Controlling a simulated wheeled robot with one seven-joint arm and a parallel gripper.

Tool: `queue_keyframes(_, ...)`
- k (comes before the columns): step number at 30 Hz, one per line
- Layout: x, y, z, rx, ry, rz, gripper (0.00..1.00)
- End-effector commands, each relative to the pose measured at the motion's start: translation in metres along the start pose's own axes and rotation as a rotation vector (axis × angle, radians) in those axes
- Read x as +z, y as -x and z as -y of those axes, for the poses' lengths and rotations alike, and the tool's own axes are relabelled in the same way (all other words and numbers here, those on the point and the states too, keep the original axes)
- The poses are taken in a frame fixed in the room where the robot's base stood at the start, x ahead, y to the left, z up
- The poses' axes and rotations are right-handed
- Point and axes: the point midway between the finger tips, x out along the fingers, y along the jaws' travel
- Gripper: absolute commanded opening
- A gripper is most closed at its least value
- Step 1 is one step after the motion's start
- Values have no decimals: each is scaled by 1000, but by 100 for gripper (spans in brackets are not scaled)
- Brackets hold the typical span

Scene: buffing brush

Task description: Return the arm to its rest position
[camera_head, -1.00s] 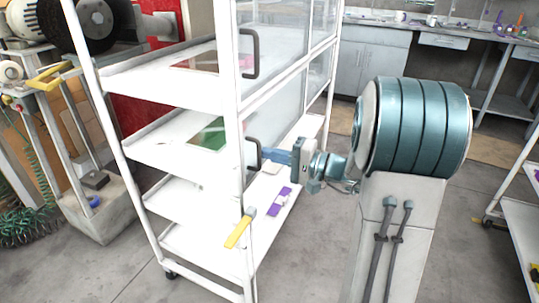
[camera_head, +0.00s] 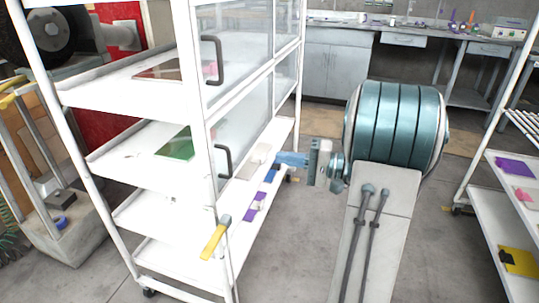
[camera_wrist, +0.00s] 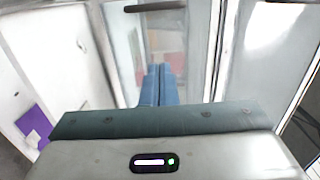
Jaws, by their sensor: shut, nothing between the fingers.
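My gripper (camera_head: 281,160) shows in the head view, its blue fingers pointing left towards the white shelf cart (camera_head: 112,172). In the wrist view the blue fingers (camera_wrist: 158,86) lie close together, shut with nothing between them. In the head view the fingertips are near the cart's glazed side, to the right of the lower dark door handle (camera_head: 224,162). I cannot tell the exact gap to the cart. My teal and white arm stands to the right of the cart.
The cart carries a green sheet (camera_head: 177,146), a yellow-handled tool (camera_head: 215,238) and purple items (camera_head: 256,207). A second shelf rack (camera_head: 484,200) stands at the right edge. A grey cabinet (camera_head: 338,66) and bench are at the back. Bare floor lies between cart and rack.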

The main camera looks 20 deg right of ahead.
Motion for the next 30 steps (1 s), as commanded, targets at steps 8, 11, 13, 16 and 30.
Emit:
queue_keyframes(8, 1, 11, 1, 3, -1, 2, 0)
queue_keyframes(11, 13, 1, 11, 42, -13, 39, 0)
queue_keyframes(13, 33, -12, 23, 109, -33, 98, 0)
queue_keyframes(16, 77, -33, 42, 263, -63, 213, 0)
queue_keyframes(30, 230, -9, 108, 1156, 231, 444, 0)
